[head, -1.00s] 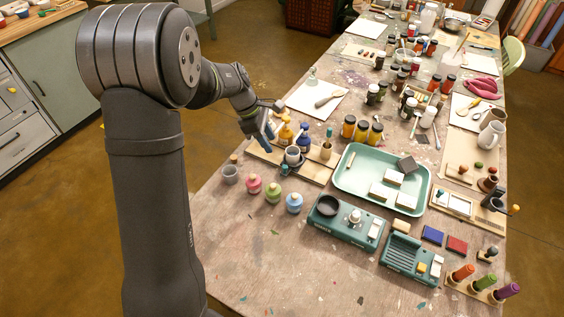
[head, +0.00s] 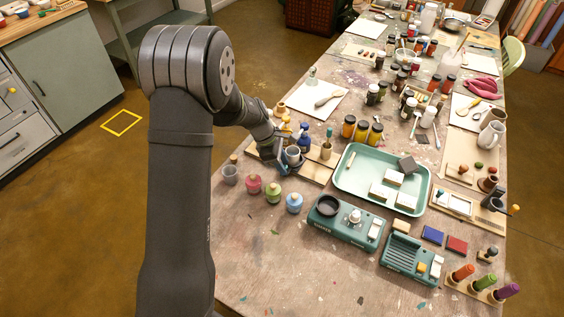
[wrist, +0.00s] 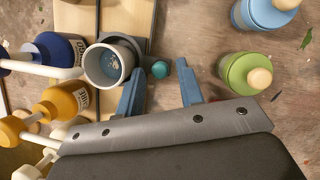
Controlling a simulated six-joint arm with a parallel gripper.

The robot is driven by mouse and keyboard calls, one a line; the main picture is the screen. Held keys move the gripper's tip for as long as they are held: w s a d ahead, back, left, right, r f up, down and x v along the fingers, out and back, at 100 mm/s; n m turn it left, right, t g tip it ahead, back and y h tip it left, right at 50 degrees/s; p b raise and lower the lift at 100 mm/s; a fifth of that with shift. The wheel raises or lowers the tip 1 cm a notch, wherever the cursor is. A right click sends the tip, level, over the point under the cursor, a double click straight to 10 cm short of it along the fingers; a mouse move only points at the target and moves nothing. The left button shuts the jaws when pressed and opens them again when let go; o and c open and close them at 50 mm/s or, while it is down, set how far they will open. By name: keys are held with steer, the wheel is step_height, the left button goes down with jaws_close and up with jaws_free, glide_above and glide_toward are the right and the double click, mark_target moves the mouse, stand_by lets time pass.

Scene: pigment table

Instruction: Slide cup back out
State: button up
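A grey cup (head: 292,155) with a pale rim stands on the wooden board (head: 318,170), in front of the pump bottles. In the wrist view the cup (wrist: 110,62) is seen from above, with a bluish inside, on a dark grey base. My gripper (wrist: 160,82) is open, its two blue fingers apart with no cup between them. The cup is just left of the left fingertip; I cannot tell whether they touch. A teal knob (wrist: 158,70) shows between the fingertips. In the head view my gripper (head: 277,163) is low beside the cup, partly hidden by my arm.
Yellow (wrist: 63,100) and blue (wrist: 60,52) pump bottles crowd the cup's left side in the wrist view. Green (wrist: 245,72) and blue (wrist: 262,14) jars stand on the right. A mint tray (head: 350,184) is to the right.

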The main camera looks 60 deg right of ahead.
jaws_close()
steer(key=s, duration=0.9)
steer(key=shift+s, duration=0.25)
steer(key=shift+o, duration=1.1)
jaws_free()
steer(key=v, duration=1.7)
steer(key=shift+w+r, duration=0.15)
steer(key=shift+w, duration=0.05)
